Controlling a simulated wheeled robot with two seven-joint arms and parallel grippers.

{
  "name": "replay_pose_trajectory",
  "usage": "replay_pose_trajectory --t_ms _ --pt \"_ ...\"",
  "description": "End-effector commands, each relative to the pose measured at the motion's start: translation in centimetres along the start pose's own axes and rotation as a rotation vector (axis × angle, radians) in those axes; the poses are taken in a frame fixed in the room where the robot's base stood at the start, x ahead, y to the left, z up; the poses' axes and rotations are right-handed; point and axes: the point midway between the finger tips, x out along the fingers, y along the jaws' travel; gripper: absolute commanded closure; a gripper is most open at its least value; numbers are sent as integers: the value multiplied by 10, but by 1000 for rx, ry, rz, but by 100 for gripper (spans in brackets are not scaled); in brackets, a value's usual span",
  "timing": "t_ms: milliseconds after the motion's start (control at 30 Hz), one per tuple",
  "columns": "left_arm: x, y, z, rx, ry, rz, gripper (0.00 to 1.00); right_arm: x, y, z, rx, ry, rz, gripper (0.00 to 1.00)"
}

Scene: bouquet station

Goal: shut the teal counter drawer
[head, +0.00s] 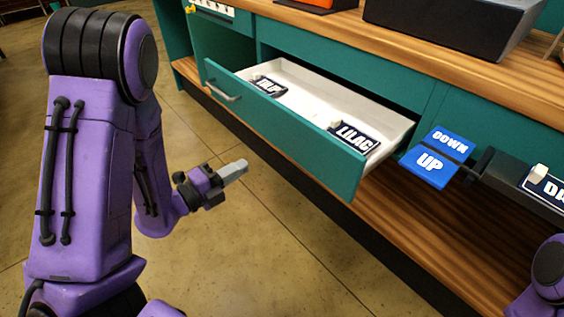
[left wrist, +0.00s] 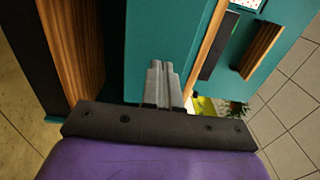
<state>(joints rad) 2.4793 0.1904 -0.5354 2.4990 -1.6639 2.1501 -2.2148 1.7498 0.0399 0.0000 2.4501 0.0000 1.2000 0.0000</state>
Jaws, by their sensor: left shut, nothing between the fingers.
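The teal counter drawer (head: 290,125) is pulled out from the counter in the head view. Its white inside shows, with a TULIP sign (head: 268,87) and a LILAC sign (head: 354,139) in it. A metal bar handle (head: 222,91) is on the left part of its teal front. My left gripper (head: 238,168) is shut and empty, in front of the drawer front and apart from it in the head view. In the left wrist view the shut fingers (left wrist: 162,82) appear against a teal panel; I cannot tell whether they touch it.
A wooden lower shelf (head: 400,222) runs below the drawer. A dark box (head: 455,22) stands on the wooden countertop (head: 340,42). The floor (head: 240,255) before the counter is clear.

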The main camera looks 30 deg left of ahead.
Motion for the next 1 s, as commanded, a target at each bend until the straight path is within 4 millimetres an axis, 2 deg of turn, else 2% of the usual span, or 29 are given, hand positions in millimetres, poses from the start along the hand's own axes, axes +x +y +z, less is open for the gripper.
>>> replay_pose_trajectory --t_ms 167,600,800,1000 --pt "25 -5 -3 12 12 0 100 -9 1 -4 0 1 0 57" --pt "117 -4 -3 6 8 -1 100 -27 2 -11 0 0 0 57" --pt "137 -3 -3 6 7 0 100 -29 3 -12 0 0 0 57" --pt "140 -2 -2 6 5 0 100 -29 3 -12 0 0 0 57"
